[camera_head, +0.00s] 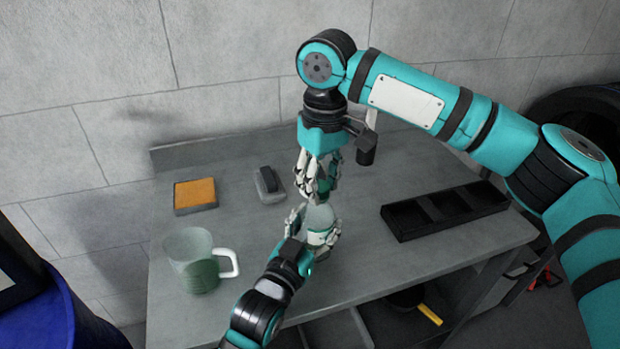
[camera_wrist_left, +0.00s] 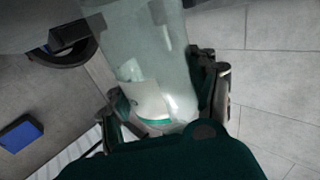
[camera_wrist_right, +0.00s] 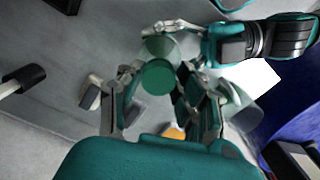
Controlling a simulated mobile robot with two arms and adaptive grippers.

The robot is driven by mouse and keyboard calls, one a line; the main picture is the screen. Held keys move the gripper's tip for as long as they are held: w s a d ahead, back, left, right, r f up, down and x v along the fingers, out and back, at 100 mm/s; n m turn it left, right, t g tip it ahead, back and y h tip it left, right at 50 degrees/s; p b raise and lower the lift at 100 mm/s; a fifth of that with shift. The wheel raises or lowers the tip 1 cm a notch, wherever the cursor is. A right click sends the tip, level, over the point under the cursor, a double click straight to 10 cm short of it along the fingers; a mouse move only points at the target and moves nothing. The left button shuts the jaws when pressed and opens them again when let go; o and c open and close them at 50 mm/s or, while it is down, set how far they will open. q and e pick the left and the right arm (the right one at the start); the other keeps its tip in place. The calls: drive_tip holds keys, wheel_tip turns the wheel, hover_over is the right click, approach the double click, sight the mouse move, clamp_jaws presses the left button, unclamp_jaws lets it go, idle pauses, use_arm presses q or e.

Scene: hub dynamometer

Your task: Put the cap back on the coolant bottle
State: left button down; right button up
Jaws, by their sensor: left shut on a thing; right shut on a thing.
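The coolant bottle (camera_head: 321,219) is pale and translucent, and stands about upright near the middle of the bench. My left gripper (camera_head: 315,230) is shut around its body from the front. The bottle also fills the upper middle of the left wrist view (camera_wrist_left: 150,55), with a white label and teal band. My right gripper (camera_head: 321,178) points down directly above the bottle. It is shut on the green cap (camera_wrist_right: 158,76), which lies in line with the bottle top. The fingers partly hide the cap in the head view, and I cannot tell whether it touches the neck.
A clear jug (camera_head: 193,252) with green liquid and a white handle stands at the left front. An orange sponge block (camera_head: 195,194) and a grey-black block (camera_head: 268,184) lie behind. A black divided tray (camera_head: 443,211) lies right. The bench back right is clear.

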drive_tip(key=m, duration=0.7)
drive_tip(key=shift+s+a+f, duration=0.1)
drive_tip(key=shift+s+a, duration=0.1)
drive_tip(key=shift+a, duration=0.1)
drive_tip(key=m, duration=0.6)
drive_tip(key=shift+a+m, duration=0.2)
drive_tip(key=shift+m, duration=0.2)
drive_tip(key=m, duration=0.7)
drive_tip(key=shift+w+a, duration=0.1)
drive_tip(key=shift+w, duration=0.1)
drive_tip(key=m, duration=0.4)
drive_tip(key=shift+w, duration=0.15)
drive_tip(key=m, duration=0.4)
drive_tip(key=o, duration=0.7)
drive_tip(key=shift+w, duration=0.1)
